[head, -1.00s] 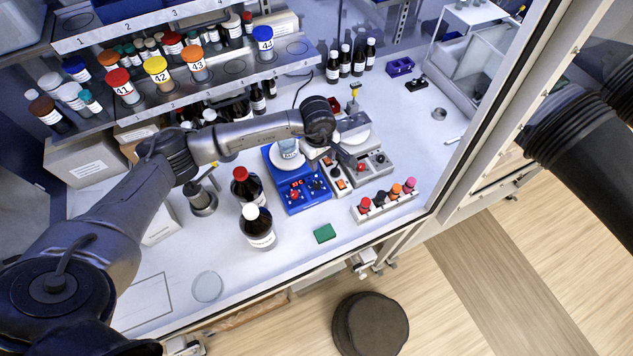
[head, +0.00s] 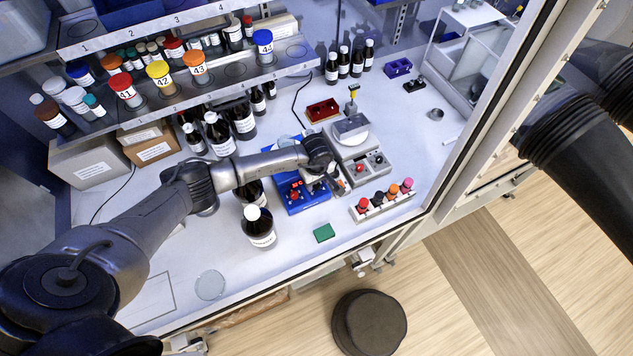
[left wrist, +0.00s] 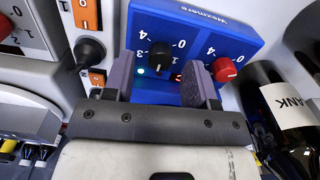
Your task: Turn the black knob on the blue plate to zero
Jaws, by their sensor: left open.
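The blue plate (head: 309,205) is a blue hotplate-like unit on the bench in the head view, partly hidden by my left arm. In the left wrist view its blue front (left wrist: 196,32) fills the upper middle. The black knob (left wrist: 160,55) sits there, with white numerals around it; its exact setting is hard to read. A red knob (left wrist: 222,68) is to its right. My left gripper (left wrist: 161,78) is open, and the black knob shows between its two fingers, no contact visible. In the head view the left gripper (head: 326,178) is over the plate. My right gripper is not in view.
A grey unit with knobs (head: 365,169) stands right of the blue plate. A dark bottle with a white cap (head: 258,228) stands to its left. A rack of coloured-top items (head: 384,203) and a green block (head: 324,233) lie in front. Shelves of bottles are behind.

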